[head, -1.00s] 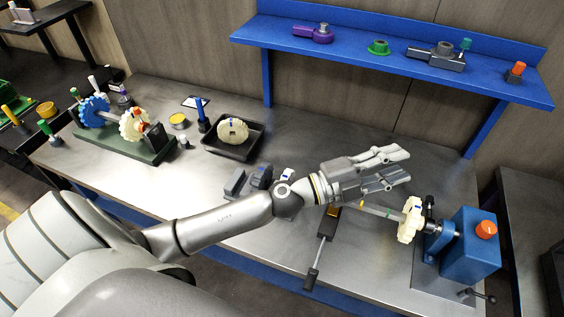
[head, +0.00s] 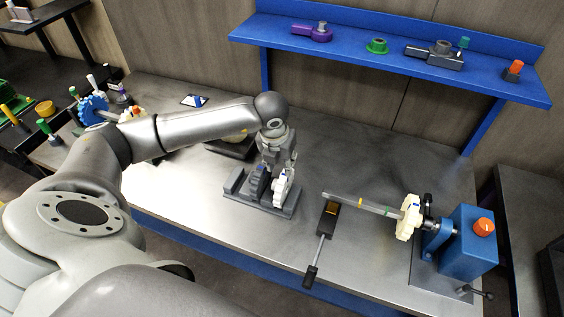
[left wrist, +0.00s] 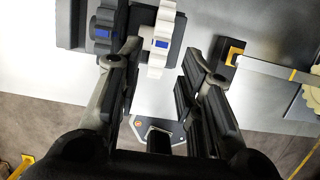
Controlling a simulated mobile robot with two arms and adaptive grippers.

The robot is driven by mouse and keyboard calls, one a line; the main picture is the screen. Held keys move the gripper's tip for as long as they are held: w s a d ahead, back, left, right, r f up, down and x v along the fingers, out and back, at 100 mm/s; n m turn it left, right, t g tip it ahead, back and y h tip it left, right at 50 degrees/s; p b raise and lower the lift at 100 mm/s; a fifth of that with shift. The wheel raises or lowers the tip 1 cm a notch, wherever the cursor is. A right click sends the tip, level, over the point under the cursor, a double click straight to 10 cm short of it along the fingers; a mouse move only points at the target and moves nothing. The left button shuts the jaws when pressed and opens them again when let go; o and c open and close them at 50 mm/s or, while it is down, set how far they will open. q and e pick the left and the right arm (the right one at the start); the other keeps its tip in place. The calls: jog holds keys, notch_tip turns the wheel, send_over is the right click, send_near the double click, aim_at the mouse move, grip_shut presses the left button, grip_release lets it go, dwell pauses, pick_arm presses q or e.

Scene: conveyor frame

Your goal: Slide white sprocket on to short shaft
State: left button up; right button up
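The white sprocket (head: 283,188) stands upright in a grey holder (head: 235,184), beside a dark grey sprocket (head: 258,184). My left gripper (head: 277,168) points down just above the holder. In the left wrist view, the gripper (left wrist: 160,58) is open, with the white sprocket (left wrist: 161,38) ahead between its fingertips and the dark sprocket (left wrist: 103,30) left of them. A blue machine (head: 470,243) at right carries a pale shaft (head: 366,206) with a cream sprocket (head: 407,220) on it. I cannot tell which shaft is the short one. My right gripper is not in view.
A black support with a handle (head: 320,236) stands under the shaft's free end. A blue shelf (head: 345,46) with several parts runs along the back. My left arm partly hides a black tray (head: 232,149) and a fixture with a blue sprocket (head: 92,108).

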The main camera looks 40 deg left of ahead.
aim_at(284, 177)
pick_arm(q)
jog(key=b+x, duration=0.5)
jog(key=x, duration=0.3)
jog(key=shift+s+d+f, duration=0.1)
jog(key=shift+d+f, duration=0.05)
jog(key=shift+f, duration=0.2)
jog(key=shift+r, duration=0.4)
jog(key=shift+c, duration=1.3)
jog(key=c, duration=0.5)
jog(key=shift+r+p, duration=1.85)
jog(key=shift+r, duration=1)
jog(key=shift+f, duration=0.1)
